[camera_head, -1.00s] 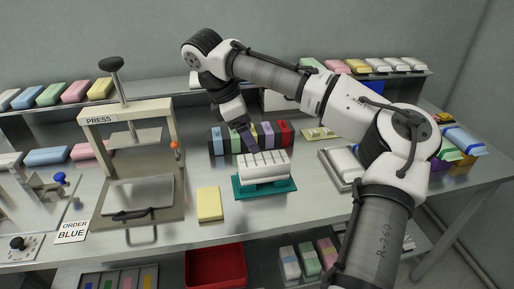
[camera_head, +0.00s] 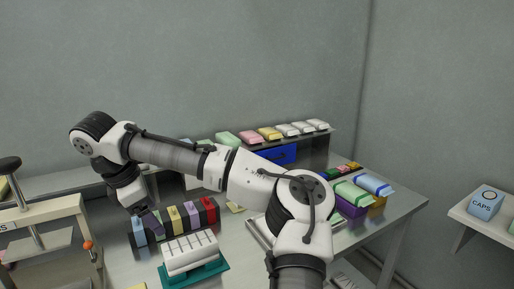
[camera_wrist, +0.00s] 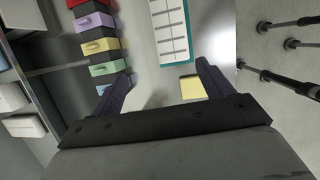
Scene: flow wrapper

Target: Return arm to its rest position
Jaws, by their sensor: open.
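My arm reaches across the bench from the lower right, bent at the elbow. Its gripper (camera_head: 150,220) hangs low near the row of coloured boxes and partly hides it. The coloured box row (camera_wrist: 98,42) is above the left finger. The white ribbed block (camera_wrist: 172,30) on its teal tray (camera_head: 208,276) is ahead, apart from the fingers.
A press (camera_head: 62,212) stands at the left. Pastel packs line a back shelf above a blue bin (camera_head: 283,154). More packs (camera_head: 372,185) lie at the right end. A side shelf holds a CAPS box (camera_head: 485,203). A yellow pad (camera_wrist: 193,88) lies near the right finger.

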